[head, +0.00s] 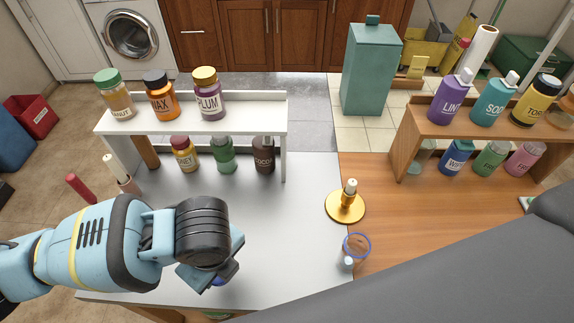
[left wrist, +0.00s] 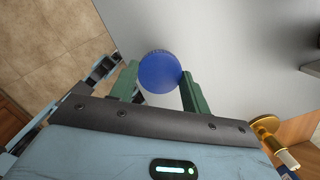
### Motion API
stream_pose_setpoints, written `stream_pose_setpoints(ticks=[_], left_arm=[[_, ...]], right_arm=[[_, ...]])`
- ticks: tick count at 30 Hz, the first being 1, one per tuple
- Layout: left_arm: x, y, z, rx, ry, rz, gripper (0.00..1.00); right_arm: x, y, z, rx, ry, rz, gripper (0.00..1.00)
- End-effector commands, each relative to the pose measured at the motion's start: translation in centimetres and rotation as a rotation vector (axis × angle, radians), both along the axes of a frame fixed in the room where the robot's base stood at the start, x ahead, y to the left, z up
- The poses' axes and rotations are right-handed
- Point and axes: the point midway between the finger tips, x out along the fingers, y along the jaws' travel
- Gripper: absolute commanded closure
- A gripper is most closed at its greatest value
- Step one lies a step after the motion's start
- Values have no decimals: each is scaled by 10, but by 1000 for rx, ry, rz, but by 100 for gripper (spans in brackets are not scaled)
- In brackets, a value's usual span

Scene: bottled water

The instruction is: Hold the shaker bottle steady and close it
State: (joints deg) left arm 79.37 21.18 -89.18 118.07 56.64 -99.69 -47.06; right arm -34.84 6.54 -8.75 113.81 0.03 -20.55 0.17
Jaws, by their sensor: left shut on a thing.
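My left gripper (head: 222,272) is low over the front of the white counter, its fingers mostly hidden by my wrist in the head view. In the left wrist view, its green fingers (left wrist: 160,88) are closed on a round blue cap (left wrist: 160,70), one finger on each side. A bit of blue (head: 219,282) shows below the gripper in the head view. A clear vessel with a blue rim (head: 357,246) is to the right of the gripper, near the seam of the counters. My right gripper is not in view.
A gold candle holder (head: 345,206) stands right of centre. A white shelf (head: 210,126) with several jars is behind the left arm. A wooden shelf (head: 462,128) with several bottles is at the right. The middle of the white counter (head: 295,225) is clear.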

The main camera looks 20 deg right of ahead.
Motion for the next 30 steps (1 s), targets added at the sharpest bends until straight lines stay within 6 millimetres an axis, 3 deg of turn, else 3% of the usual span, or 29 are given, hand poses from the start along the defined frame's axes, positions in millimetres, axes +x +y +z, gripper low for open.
stream_pose_setpoints(ticks=[15,24,30], left_arm=[[31,85,32,2,-3,1182,74],[39,131,59,0,-1,1902,74],[41,152,75,-1,-1,2277,74]], right_arm=[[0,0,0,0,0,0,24],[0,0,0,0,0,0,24],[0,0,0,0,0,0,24]])
